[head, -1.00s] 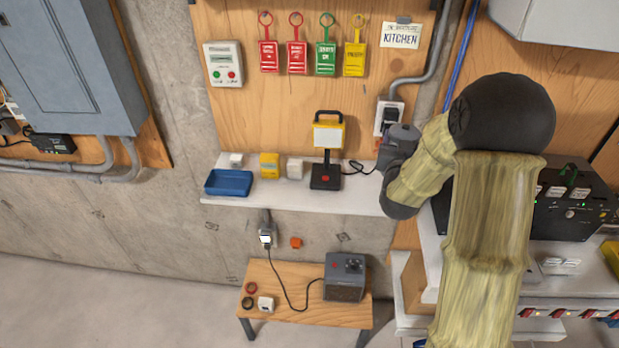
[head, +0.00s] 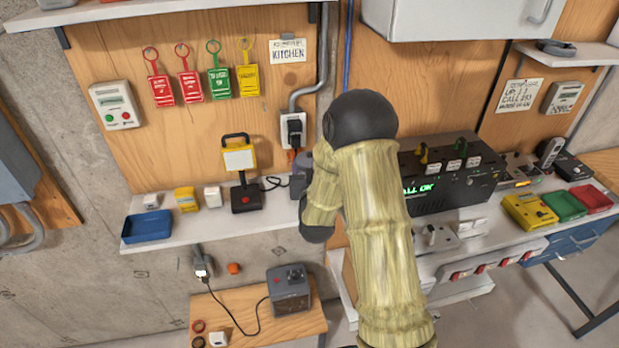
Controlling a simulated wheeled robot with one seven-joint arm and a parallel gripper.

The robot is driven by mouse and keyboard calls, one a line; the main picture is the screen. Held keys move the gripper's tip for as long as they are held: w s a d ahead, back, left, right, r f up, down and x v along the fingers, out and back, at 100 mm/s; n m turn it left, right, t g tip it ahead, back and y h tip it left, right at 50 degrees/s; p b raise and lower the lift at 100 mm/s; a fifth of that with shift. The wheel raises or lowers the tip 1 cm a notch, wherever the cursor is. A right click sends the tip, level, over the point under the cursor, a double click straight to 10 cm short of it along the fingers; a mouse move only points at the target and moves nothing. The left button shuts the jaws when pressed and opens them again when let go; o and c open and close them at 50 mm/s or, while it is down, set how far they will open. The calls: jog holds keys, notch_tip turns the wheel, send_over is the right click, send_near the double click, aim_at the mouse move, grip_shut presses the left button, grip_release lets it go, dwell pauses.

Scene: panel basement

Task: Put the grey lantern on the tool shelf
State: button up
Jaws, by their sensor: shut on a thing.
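I cannot make out the grey lantern for sure in the head view. My arm ends in a dark grey wrist near the right end of a white wall shelf (head: 240,226). The jaws and anything between them are hidden behind the wrist and forearm. A second white shelf (head: 200,14) runs along the top left; I cannot tell which one is the tool shelf.
A small wooden bench (head: 262,331) below the shelf holds a grey box (head: 289,290) with a cord. On the right, a counter bears a black console (head: 450,178) and a yellow case (head: 529,212). Coloured tags (head: 219,82) hang on the panel. Floor shows at lower right.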

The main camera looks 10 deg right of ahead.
notch_tip(320, 180, down, 3)
jog(key=shift+d+f+p, duration=0.1)
jog(key=shift+p, duration=0.6)
jog(key=shift+f, duration=0.4)
jog(key=shift+f, duration=0.15)
jog(key=o, duration=1.4)
